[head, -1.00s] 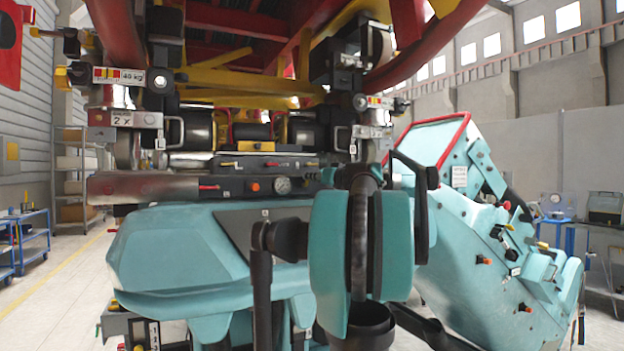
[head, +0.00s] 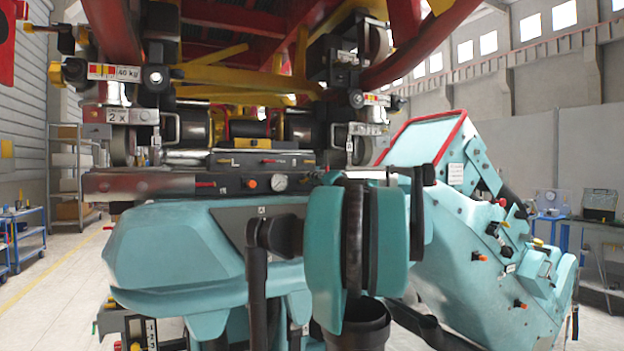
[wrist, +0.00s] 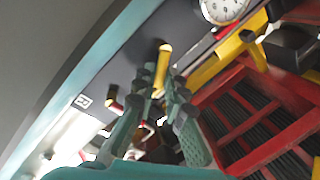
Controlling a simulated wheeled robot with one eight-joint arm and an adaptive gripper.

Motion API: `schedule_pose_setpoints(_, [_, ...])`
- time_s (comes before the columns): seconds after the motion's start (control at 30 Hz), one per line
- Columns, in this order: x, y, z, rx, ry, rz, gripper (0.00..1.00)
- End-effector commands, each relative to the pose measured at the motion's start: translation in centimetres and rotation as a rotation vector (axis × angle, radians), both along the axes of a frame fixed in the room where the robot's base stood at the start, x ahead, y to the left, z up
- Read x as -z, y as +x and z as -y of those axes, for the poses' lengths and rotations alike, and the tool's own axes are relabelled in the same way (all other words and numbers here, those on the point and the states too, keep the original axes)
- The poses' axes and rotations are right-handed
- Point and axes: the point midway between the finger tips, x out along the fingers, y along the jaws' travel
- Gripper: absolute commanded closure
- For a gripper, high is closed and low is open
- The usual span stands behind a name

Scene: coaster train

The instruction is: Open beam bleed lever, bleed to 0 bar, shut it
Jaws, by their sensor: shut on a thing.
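In the wrist view, the teal fingers of my gripper (wrist: 160,88) are closed around a yellow-handled lever (wrist: 164,58), whose end sticks up between the fingertips. The lever rises from a dark panel (wrist: 125,66). A round white gauge (wrist: 222,8) sits at the top edge, partly cut off; its reading is too blurred to tell. In the head view, my gripper is hidden behind my teal arm links. The beam (head: 140,184) there carries a small gauge (head: 279,183), an orange knob (head: 249,183) and a red lever (head: 205,184).
A red-handled lever (wrist: 116,106) stands close to the left of my fingers. Yellow bars (wrist: 215,58) and a red slatted frame (wrist: 250,120) lie close on the right.

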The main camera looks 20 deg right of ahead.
Motion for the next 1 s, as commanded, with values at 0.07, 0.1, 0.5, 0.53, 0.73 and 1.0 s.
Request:
schedule_pose_setpoints(0.07, [0.10,-0.01,0.10,0.001,0.031,-0.001,1.00])
schedule_pose_setpoints(0.1, [0.12,0.00,0.11,0.002,0.043,-0.001,1.00])
schedule_pose_setpoints(0.5, [0.26,-0.01,0.18,0.002,0.089,-0.003,1.00])
schedule_pose_setpoints(0.53, [0.26,-0.01,0.18,0.001,0.089,-0.003,1.00])
schedule_pose_setpoints(0.73, [0.27,-0.01,0.19,0.001,0.088,-0.003,1.00])
schedule_pose_setpoints(1.0, [0.26,-0.01,0.15,0.001,0.088,-0.003,0.68])
